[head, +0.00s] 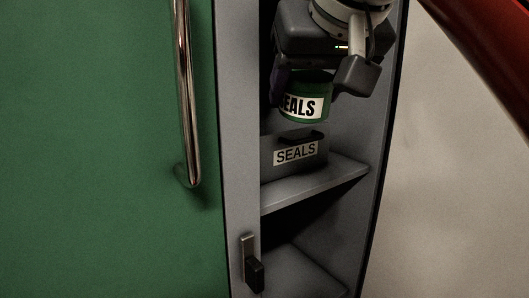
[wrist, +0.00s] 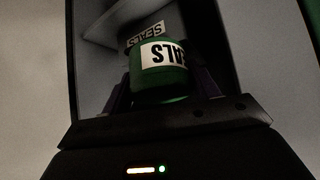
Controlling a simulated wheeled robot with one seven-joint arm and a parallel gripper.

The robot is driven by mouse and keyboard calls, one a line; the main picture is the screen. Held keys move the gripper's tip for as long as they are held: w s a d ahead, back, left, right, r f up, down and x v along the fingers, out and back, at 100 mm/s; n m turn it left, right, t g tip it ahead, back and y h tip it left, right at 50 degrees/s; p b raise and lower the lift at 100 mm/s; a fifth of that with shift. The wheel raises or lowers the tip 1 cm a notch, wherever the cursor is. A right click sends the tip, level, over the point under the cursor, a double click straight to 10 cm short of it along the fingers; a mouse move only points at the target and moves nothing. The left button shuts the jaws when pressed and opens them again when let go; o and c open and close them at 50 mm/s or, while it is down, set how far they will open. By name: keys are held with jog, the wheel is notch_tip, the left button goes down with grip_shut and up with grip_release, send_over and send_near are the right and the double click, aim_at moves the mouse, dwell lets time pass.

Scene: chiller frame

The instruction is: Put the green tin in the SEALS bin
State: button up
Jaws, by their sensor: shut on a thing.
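The green tin (head: 317,116) has a white SEALS label. My gripper (head: 305,90) is shut on it and holds it upright, above the SEALS bin. The tin also shows in the wrist view (wrist: 158,83), between the two fingers of my gripper (wrist: 165,88). The SEALS bin (head: 311,163) is a grey box with a white SEALS label, standing on a shelf in the narrow grey cabinet. In the wrist view its label (wrist: 145,34) shows beyond the tin. The inside of the bin is mostly hidden.
The grey shelf (head: 335,182) has a bare strip at its front and right. A lower compartment (head: 300,272) looks empty. A green door (head: 100,150) with a metal handle (head: 183,90) is at the left. A dark latch (head: 253,270) sits on the cabinet frame. A red bar (head: 490,50) crosses the upper right.

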jog(key=w+a+p, duration=0.2)
jog(key=w, duration=0.6)
jog(key=w+a+p, duration=0.1)
jog(key=w+a, duration=0.1)
jog(key=w, duration=0.7)
jog(key=shift+t, duration=0.4)
jog(key=f+b, duration=0.1)
jog(key=f, duration=0.2)
jog(key=w+f+b, duration=0.1)
jog(key=f, duration=0.2)
jog(key=w+f+b, duration=0.1)
jog(key=f+b, duration=0.1)
jog(key=f, duration=0.1)
jog(key=shift+w, duration=0.15)
jog(key=shift+w+f+b, duration=0.25)
jog(key=shift+f+b, duration=0.05)
jog(key=shift+f, duration=0.65)
jog(key=shift+w+a+r+p, duration=0.15)
jog(key=shift+r+p, duration=0.1)
jog(key=shift+p, duration=0.3)
jog(key=g+p, duration=0.3)
jog(key=shift+w+r+g+h+p, duration=0.1)
jog(key=shift+w+g+h+p, duration=0.1)
jog(key=shift+g+h+p, duration=0.1)
jog(key=shift+s+f+b, duration=0.1)
jog(key=shift+f+b, duration=0.95)
jog(key=shift+f, duration=0.65)
jog(key=shift+f, duration=0.2)
jog(key=o, duration=1.1)
